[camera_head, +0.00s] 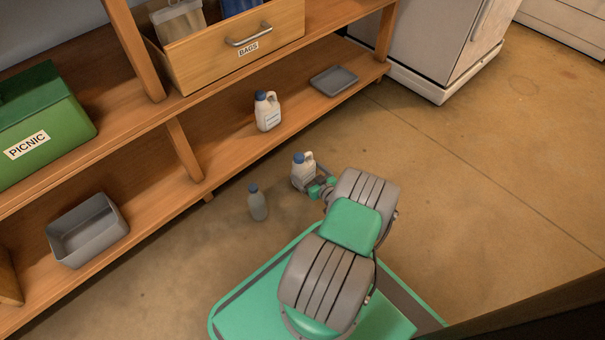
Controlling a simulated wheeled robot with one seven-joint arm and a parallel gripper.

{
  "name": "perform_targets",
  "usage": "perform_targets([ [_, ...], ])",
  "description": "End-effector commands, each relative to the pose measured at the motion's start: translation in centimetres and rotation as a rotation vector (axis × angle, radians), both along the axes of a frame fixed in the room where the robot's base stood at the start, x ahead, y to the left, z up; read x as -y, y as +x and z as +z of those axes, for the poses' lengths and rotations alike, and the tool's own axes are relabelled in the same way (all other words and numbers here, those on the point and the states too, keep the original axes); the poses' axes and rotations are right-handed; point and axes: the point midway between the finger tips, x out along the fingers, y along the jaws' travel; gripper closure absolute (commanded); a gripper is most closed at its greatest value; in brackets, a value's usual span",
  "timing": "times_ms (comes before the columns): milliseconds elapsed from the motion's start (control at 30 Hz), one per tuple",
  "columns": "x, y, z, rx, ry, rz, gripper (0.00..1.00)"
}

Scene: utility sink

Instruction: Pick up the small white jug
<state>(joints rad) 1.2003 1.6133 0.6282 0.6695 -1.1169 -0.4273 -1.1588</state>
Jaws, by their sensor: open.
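A small white jug (300,174) with a blue cap and a side handle stands upright on the floor, just in front of the shelf. A similar white jug (267,117) with a blue cap and a label stands on the lower shelf behind it. My gripper (314,188) is low, at the right side of the floor jug and very close to it. It is open and holds nothing that I can see. My arm hides part of it, and I cannot tell whether a finger touches the jug.
A small grey bottle (257,205) with a blue cap stands on the floor left of the floor jug. The wooden lower shelf (226,150) holds a grey bin (88,230) and a flat grey tray (335,80). Open floor lies to the right.

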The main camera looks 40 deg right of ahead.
Motion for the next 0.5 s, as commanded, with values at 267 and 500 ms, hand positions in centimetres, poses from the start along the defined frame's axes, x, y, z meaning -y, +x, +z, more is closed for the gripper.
perform_targets([
  [267, 0.06, 1.40, -0.44, -0.001, 0.002, 0.002, 0.00],
  [500, -0.02, 1.44, -0.45, -0.002, 0.002, 0.004, 0.16],
])
